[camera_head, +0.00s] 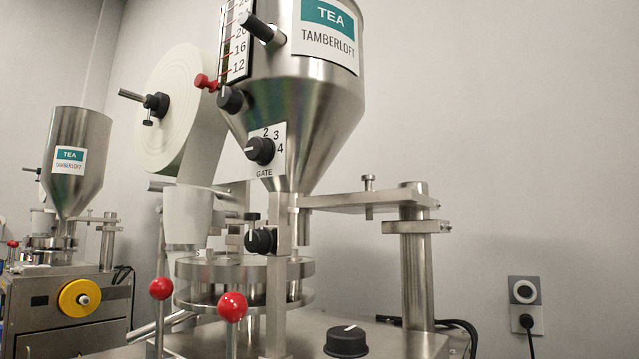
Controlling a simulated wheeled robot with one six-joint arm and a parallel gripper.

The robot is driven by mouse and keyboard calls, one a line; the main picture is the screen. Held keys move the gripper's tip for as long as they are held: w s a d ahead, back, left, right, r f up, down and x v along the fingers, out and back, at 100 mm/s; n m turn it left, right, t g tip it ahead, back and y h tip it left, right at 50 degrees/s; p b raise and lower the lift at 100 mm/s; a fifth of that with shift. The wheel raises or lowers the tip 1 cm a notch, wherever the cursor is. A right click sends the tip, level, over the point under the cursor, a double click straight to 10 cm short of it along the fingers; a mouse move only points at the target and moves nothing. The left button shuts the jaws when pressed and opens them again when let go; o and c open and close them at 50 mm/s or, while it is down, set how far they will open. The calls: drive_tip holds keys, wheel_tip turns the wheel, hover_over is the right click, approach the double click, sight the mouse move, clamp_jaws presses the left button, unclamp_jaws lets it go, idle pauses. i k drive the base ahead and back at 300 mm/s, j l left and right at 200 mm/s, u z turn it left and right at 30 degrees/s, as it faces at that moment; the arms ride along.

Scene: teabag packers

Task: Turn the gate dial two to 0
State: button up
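A black gate dial (261,150) sits on a white plate (267,172) marked GATE, on the lower cone of the near steel hopper (318,85). The numbers 2, 3 and 4 show around the top and right of the dial; 0 and 1 cannot be seen. A white mark on the dial points left. No label tells whether this is dial two. A farther machine on the left has a similar hopper (78,185), but no gate dial can be made out on it. My gripper is not in view.
Other black knobs surround the dial: one above (231,99), one below (261,241), and one on the base (346,341). Two red ball levers (232,306) stand in front. A paper roll (172,110) hangs at left, and a steel post (416,265) stands at right.

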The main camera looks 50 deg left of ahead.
sight(261, 150)
drive_tip(key=u, duration=2.15)
